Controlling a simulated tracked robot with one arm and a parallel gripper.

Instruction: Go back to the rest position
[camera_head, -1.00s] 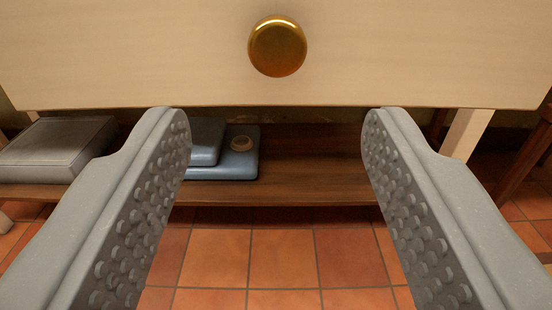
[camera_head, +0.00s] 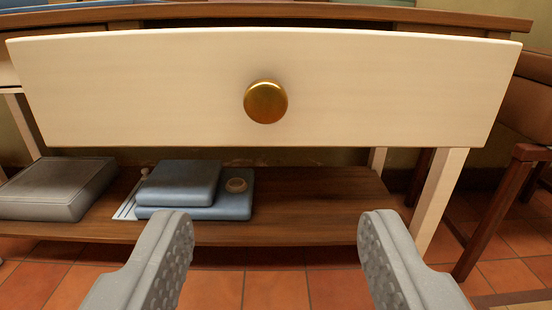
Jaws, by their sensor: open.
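My gripper (camera_head: 277,222) is open and empty, with its two grey studded fingers low in the view. It is apart from the furniture in front of it. A cream drawer front (camera_head: 180,90) with a round brass knob (camera_head: 266,102) faces me above the fingertips. The drawer front stands out from under a brown wooden top (camera_head: 300,13), and a dark gap shows above its upper edge.
A cream leg (camera_head: 438,200) and a brown wooden chair (camera_head: 500,205) stand at right. Tiled floor (camera_head: 277,290) lies below.

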